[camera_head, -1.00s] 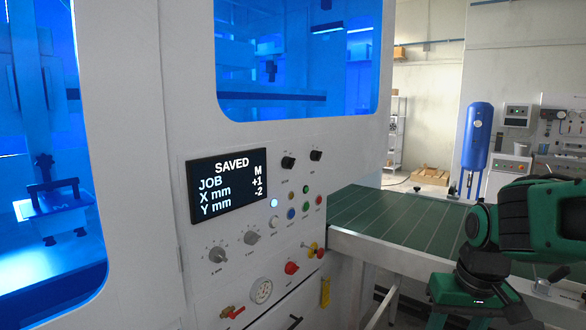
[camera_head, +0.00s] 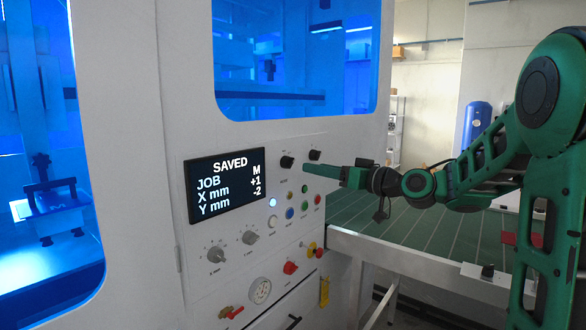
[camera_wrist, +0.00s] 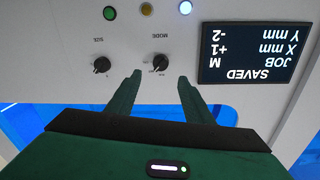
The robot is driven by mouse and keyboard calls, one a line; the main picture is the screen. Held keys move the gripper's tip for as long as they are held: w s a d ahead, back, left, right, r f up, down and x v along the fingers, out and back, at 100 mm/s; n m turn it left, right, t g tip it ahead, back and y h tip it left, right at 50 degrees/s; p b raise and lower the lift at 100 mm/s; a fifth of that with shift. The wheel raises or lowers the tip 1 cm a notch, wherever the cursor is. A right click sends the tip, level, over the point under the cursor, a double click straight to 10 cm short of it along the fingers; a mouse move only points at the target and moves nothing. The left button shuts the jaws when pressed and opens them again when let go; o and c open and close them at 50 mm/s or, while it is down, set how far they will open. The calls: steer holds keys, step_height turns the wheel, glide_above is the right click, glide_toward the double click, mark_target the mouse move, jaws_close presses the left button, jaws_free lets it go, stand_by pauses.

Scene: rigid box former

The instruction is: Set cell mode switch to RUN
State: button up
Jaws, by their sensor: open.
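The cell mode switch is a black rotary knob labelled MODE (camera_wrist: 160,62), seen upside down in the wrist view. In the head view it is the left one of two black knobs (camera_head: 287,161), right of the display. My gripper (camera_wrist: 159,80) is open and empty, its two green fingers pointing at the panel on either side of the MODE knob's line. In the head view my gripper (camera_head: 306,168) is just right of and slightly below that knob. The fingers appear short of the knob; contact cannot be told. The knob's position labels are too small to read.
A second knob labelled SIZE (camera_wrist: 101,65) is beside the MODE knob. The display (camera_head: 228,186) reads SAVED, JOB M, X +1, Y -2. Several coloured buttons (camera_head: 290,212) and a red knob (camera_head: 290,267) lie below. A green conveyor (camera_head: 390,222) extends to the right.

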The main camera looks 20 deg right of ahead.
mark_target(292, 163)
steer(key=x, duration=0.9)
steer(key=shift+w+a, duration=0.15)
steer(key=shift+a, duration=0.05)
steer(key=c, duration=1)
